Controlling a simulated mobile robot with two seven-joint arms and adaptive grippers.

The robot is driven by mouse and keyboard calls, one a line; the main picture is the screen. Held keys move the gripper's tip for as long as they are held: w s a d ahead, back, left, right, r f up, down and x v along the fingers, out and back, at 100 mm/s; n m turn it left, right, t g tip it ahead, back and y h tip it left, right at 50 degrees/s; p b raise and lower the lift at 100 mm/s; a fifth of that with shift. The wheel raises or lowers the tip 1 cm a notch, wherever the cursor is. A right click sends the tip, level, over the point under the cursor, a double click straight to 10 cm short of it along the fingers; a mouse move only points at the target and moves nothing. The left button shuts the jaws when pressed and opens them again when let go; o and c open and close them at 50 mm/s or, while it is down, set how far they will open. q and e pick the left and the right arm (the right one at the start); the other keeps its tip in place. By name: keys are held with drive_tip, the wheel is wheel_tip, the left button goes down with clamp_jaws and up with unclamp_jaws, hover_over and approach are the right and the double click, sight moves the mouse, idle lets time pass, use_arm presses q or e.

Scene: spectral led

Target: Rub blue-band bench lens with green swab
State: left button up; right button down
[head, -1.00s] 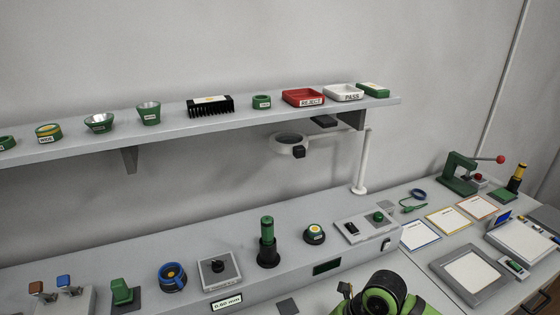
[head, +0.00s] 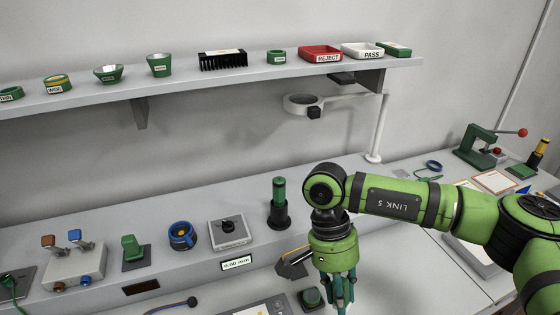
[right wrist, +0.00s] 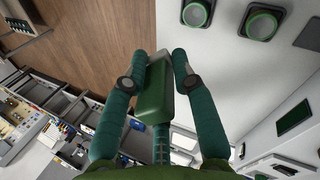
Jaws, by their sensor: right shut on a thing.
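My right gripper (head: 342,290) points down over the bench front, its teal fingers close together. In the right wrist view, its fingers (right wrist: 157,78) are shut on a green block-shaped piece (right wrist: 154,95), which I take for the green swab. A dark round piece with a blue band (head: 182,237), apparently the blue-band bench lens, sits on the raised bench ledge. It is well left of the gripper and apart from it. My left gripper is not in view.
A grey block with a dark knob (head: 231,231) and a green-topped cylinder (head: 279,205) stand between the blue-banded piece and my arm. A green block (head: 133,251) stands on its left. The wall shelf (head: 200,84) holds several small parts. A ring magnifier (head: 303,104) hangs below it.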

drive_tip(key=d+r+n+t+h+b, duration=0.1)
drive_tip(key=d+r+n+t+h, duration=0.1)
drive_tip(key=d+r+n, duration=0.3)
drive_tip(key=d+n, duration=0.2)
drive_tip(key=shift+d+n, duration=0.15)
drive_tip(key=shift+n, duration=0.25)
drive_tip(key=shift+s+r, duration=0.1)
